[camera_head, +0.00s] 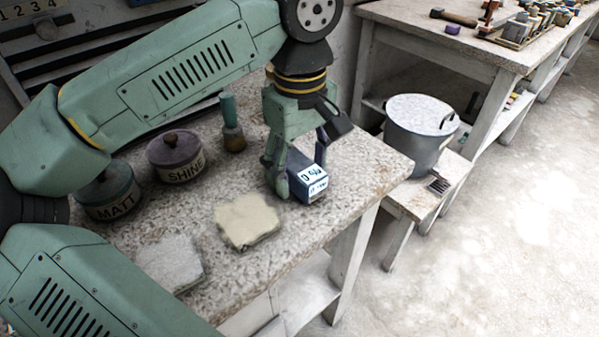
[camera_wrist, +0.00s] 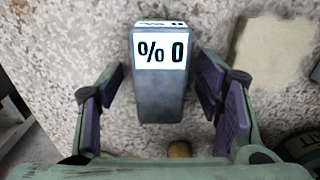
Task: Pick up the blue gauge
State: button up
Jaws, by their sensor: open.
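The blue gauge (camera_head: 310,186) is a small box with a white label on the speckled bench top, near its right edge. My gripper (camera_head: 300,180) is down at it, with fingers around its sides. In the wrist view the gauge (camera_wrist: 160,95) shows its dark blue-grey body and a white label with a percent sign and a zero. It lies between the two purple-padded fingers of my gripper (camera_wrist: 158,103), with a gap on each side. The gripper is open. In the head view part of the gauge is hidden by a finger.
A cream slab (camera_head: 246,221) and a grey slab (camera_head: 172,263) lie nearby on the bench (camera_head: 375,165). Jars marked SHINE (camera_head: 178,160) and MATT (camera_head: 108,195) stand left, with a green-handled tool (camera_head: 231,125) behind. A metal pot (camera_head: 420,130) stands on a lower stand at right.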

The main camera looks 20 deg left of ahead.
aim_at(300, 164)
jog(key=shift+f, duration=0.15)
jog(key=shift+c, duration=0.4)
jog(key=c, duration=1.3)
jog(key=shift+r, duration=0.8)
notch_tip(300, 164, up, 3)
jog(key=shift+f, duration=0.2)
jog(key=s, duration=0.5)
jog(key=s+r+b, duration=0.1)
jog(key=s, duration=1)
jog(key=shift+d+r+b, duration=0.15)
jog(key=shift+d+b, duration=0.2)
jog(key=shift+d, duration=0.05)
